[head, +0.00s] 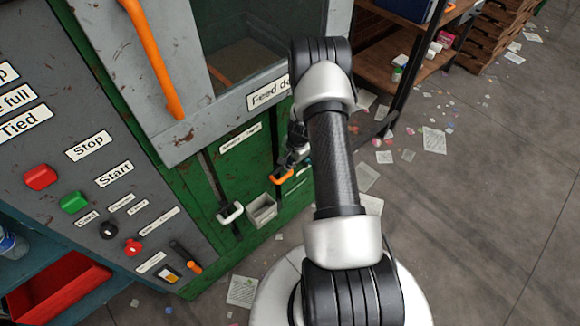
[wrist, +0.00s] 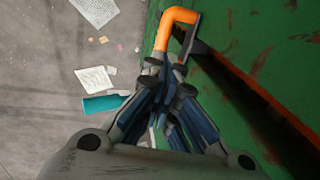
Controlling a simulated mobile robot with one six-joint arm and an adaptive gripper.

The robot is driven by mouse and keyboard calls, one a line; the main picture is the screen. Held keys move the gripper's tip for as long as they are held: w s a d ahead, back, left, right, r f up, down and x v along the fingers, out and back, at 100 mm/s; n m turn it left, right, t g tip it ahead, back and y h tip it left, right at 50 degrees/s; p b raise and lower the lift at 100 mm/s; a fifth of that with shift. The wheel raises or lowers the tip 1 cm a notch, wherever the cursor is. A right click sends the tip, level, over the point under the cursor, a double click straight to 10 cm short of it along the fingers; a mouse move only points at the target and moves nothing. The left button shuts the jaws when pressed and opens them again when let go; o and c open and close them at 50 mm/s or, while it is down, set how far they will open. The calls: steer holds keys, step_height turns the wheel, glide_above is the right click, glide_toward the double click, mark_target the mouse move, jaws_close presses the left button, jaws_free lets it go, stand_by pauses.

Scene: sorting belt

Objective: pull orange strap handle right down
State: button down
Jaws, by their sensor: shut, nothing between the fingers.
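The orange strap handle (head: 283,178) sits low on the green front of the machine, to the right of a white handle. In the wrist view the orange handle (wrist: 178,17) is a bent bar on a dark bracket at the top. My gripper (head: 296,160) is right at the orange handle, partly hidden behind my arm. In the wrist view my gripper (wrist: 167,68) is shut, with its fingertips at the lower end of the orange bar. Nothing shows between the fingers, and I cannot tell whether they touch the bar.
A white handle (head: 231,212) and a small grey box (head: 262,210) are left of the orange handle. A grey door with a long orange handle (head: 152,58) is above. A teal object (wrist: 103,104) lies on the floor among paper scraps. Open floor lies right.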

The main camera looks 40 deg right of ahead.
step_height(320, 180, up, 6)
steer(key=s+p, duration=0.1)
stand_by(0.7)
